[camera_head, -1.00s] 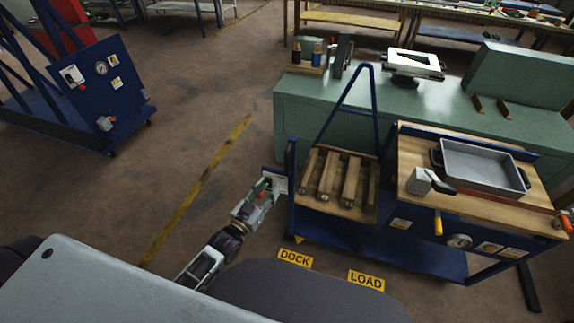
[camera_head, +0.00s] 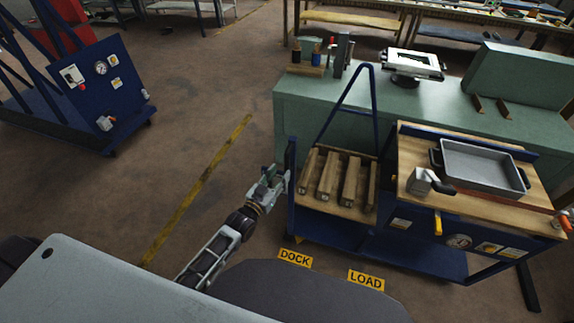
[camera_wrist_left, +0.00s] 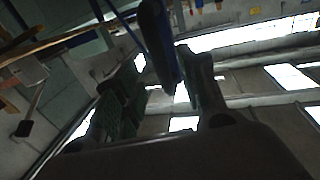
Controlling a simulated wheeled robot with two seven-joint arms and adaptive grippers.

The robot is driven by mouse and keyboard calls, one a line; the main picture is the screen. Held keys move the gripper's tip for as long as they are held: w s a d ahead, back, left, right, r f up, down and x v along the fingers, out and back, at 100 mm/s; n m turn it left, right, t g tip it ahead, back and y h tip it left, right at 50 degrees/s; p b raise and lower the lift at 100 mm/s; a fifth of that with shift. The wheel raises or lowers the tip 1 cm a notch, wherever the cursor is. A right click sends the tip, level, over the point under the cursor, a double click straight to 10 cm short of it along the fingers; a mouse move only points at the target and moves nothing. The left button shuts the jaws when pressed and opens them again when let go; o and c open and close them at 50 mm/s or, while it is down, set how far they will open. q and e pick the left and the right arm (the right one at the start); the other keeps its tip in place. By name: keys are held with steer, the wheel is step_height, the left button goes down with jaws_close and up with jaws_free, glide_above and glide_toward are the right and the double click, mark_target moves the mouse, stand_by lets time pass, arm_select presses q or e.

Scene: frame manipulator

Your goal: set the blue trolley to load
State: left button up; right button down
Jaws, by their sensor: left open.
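The blue trolley (camera_head: 345,236) stands right of centre in the head view, with an A-shaped blue frame and several wooden bars (camera_head: 350,183) on its wooden deck. Yellow floor labels DOCK (camera_head: 295,258) and LOAD (camera_head: 366,280) lie in front of it. My left gripper (camera_head: 281,178) is at the upright blue post (camera_head: 291,165) on the trolley's left end. In the left wrist view my open fingers (camera_wrist_left: 165,90) have a dark blue bar (camera_wrist_left: 158,45) between them; I cannot tell whether they touch it. My right gripper is not in view.
A wood-topped blue bench with a grey tray (camera_head: 482,165) stands right against the trolley. A green cabinet (camera_head: 300,100) is behind. Another blue cart with gauges (camera_head: 105,85) is at the far left. The floor between, with a yellow line (camera_head: 195,190), is clear.

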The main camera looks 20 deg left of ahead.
mark_target(286, 167)
arm_select(q)
steer(key=shift+x, duration=1.45)
steer(key=shift+w+d, duration=0.2)
steer(key=shift+w, duration=0.45)
steer(key=shift+x, duration=0.8)
steer(key=shift+w, duration=0.2)
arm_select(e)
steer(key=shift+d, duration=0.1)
arm_select(q)
steer(key=shift+c, duration=0.5)
steer(key=c, duration=0.7)
jaws_close()
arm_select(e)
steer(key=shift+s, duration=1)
